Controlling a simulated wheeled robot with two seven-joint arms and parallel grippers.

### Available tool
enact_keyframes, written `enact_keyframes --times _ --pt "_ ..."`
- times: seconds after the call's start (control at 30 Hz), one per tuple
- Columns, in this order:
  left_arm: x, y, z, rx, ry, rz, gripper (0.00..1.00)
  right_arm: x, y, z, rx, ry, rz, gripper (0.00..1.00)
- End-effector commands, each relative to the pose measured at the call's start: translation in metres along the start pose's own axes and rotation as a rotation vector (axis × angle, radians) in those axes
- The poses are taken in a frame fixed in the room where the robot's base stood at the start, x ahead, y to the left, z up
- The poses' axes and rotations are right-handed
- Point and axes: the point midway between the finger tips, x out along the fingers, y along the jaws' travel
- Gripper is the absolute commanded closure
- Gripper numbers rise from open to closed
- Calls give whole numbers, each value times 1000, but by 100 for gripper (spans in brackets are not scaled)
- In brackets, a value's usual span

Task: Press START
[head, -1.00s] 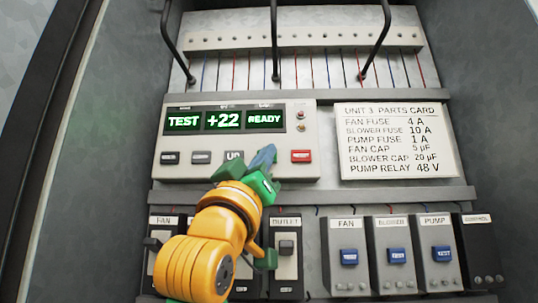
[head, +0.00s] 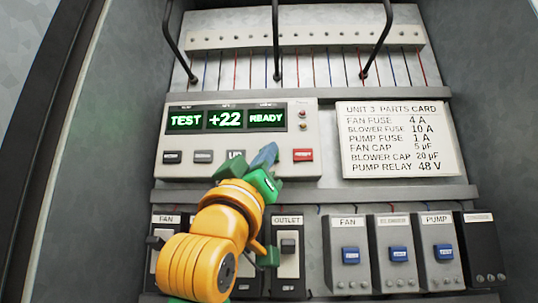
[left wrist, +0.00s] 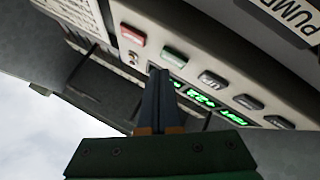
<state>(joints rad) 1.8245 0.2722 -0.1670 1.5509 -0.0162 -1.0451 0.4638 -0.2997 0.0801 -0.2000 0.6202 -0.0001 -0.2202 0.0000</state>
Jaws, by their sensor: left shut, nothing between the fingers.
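The control panel (head: 222,170) is a beige box with a green-lit display (head: 225,118) reading TEST, +22, READY. A row of buttons lies below the display. A green button (left wrist: 173,57) sits between the red button (left wrist: 132,34) and the grey ones in the left wrist view; its label is not readable. In the head view my left gripper hides that spot, just left of the red button (head: 303,155). My left gripper (head: 265,157) is shut and empty. Its fingertips (left wrist: 157,72) are close to the green button; I cannot tell whether they touch the panel.
A parts card (head: 400,138) is fixed right of the panel. Fuse and relay modules stand below, including FAN (head: 348,275) and PUMP (head: 437,270) with blue buttons. Dark curved bars (head: 277,45) hang in front above. Grey cabinet walls (head: 110,150) close in the sides.

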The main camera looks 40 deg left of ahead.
Motion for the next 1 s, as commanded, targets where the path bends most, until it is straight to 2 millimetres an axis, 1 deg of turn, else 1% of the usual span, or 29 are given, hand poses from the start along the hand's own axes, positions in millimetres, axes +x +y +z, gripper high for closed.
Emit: enact_keyframes --times 0.73,1.0 --pt "0 0 0 0 0 0 100 0 0 0 0 0 -1 50" --pt "6 -4 3 -1 -1 0 100 -4 0 0 0 0 -1 50"
